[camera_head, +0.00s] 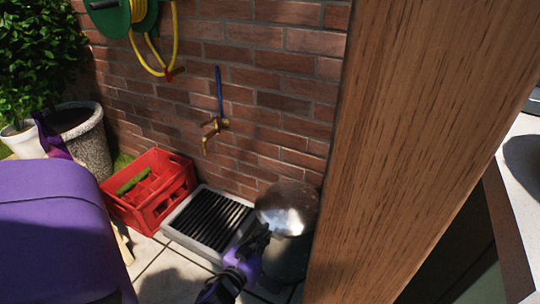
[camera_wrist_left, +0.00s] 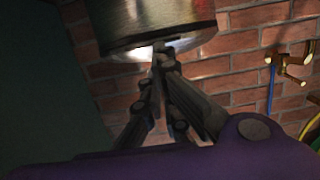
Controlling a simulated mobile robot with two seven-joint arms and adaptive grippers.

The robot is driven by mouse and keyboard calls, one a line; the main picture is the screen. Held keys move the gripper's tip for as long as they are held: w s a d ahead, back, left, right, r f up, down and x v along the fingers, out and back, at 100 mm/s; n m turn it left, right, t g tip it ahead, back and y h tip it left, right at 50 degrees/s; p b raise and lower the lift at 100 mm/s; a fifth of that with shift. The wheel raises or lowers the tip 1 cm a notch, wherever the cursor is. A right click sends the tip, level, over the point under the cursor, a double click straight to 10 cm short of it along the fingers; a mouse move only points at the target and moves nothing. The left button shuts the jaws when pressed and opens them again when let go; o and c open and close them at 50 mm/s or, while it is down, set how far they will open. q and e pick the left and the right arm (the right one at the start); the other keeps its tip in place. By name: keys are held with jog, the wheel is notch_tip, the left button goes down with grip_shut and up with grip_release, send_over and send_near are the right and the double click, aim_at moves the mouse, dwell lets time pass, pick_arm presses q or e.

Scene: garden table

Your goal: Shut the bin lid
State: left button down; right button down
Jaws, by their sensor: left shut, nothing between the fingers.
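The metal bin (camera_head: 285,258) stands against the brick wall, partly hidden by the wooden post. Its round silver lid (camera_head: 288,208) shows at the top with a bright reflection and appears to lie over the mouth. I cannot tell whether it is fully seated. My left gripper (camera_head: 262,232) is shut and empty at the near left edge of the lid. In the left wrist view the picture is upside down; the fingertips (camera_wrist_left: 162,55) overlap the bin's rim (camera_wrist_left: 150,40), and contact is unclear. My right gripper is not in view.
A wooden post (camera_head: 410,150) blocks the right side. A black-slatted drain tray (camera_head: 212,220) and a red crate (camera_head: 150,190) lie left of the bin. A brass tap (camera_head: 213,128) and hose reel (camera_head: 120,15) are on the wall. Planters (camera_head: 85,135) stand at left.

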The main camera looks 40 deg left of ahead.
pick_arm(q)
notch_tip(320, 180, down, 3)
jog(key=shift+s+r+b, duration=0.1)
jog(key=shift+r+b, duration=0.05)
jog(key=shift+b, duration=0.4)
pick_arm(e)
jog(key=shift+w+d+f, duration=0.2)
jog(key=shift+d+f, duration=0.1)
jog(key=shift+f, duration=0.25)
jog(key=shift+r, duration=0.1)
